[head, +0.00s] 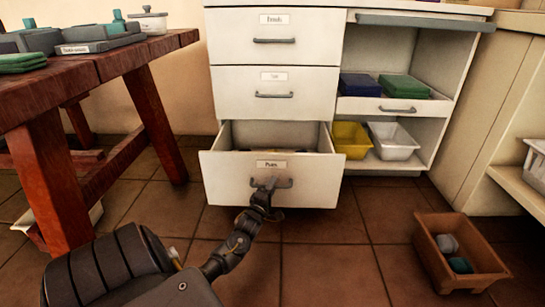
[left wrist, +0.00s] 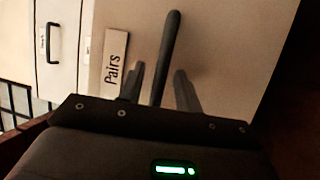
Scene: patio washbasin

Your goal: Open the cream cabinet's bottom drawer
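The cream cabinet's bottom drawer (head: 240,180) is pulled well out, and its inside shows above the front panel. The front bears a label reading "Pairs" (left wrist: 115,62) and a dark bar handle (head: 285,183). My left gripper (head: 268,184) is at this handle. In the left wrist view the handle bar (left wrist: 170,45) runs between the two fingers of my left gripper (left wrist: 160,80), with a gap on each side, so the gripper is open around it. My right gripper is not in view.
Two closed drawers (head: 270,92) are above. Yellow (head: 351,140) and white (head: 393,141) bins stand on the cabinet's lower right shelf. A brown crate (head: 455,253) lies on the floor at right. A red-brown wooden table (head: 50,180) stands at left. Floor tiles before the drawer are otherwise clear.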

